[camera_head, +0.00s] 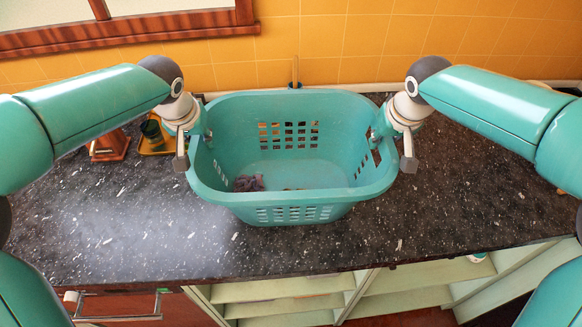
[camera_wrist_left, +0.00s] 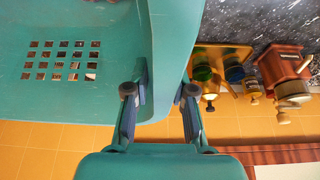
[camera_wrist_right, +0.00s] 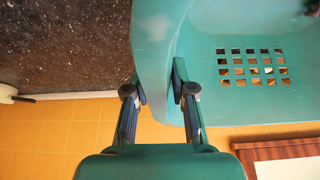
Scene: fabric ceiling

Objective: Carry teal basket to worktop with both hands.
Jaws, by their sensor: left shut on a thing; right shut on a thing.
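The teal basket (camera_head: 325,203) is level over the dark speckled worktop (camera_head: 470,200), near its back. I cannot tell whether its base touches the surface. A small crumpled greyish-purple cloth (camera_head: 248,184) lies inside. My left gripper (camera_head: 197,136) is shut on the basket's left rim; the left wrist view shows its fingers (camera_wrist_left: 160,90) on both sides of the wall. My right gripper (camera_head: 392,132) is shut on the right rim; the right wrist view shows its fingers (camera_wrist_right: 158,90) astride that wall.
A wooden grinder (camera_head: 110,148) and a yellow tray (camera_head: 155,150) with a green cup stand left of the basket. A wooden handle (camera_head: 295,72) rises behind it, before the yellow tiled wall (camera_head: 330,40). The worktop is clear at right and front. Open shelves (camera_head: 290,288) lie below.

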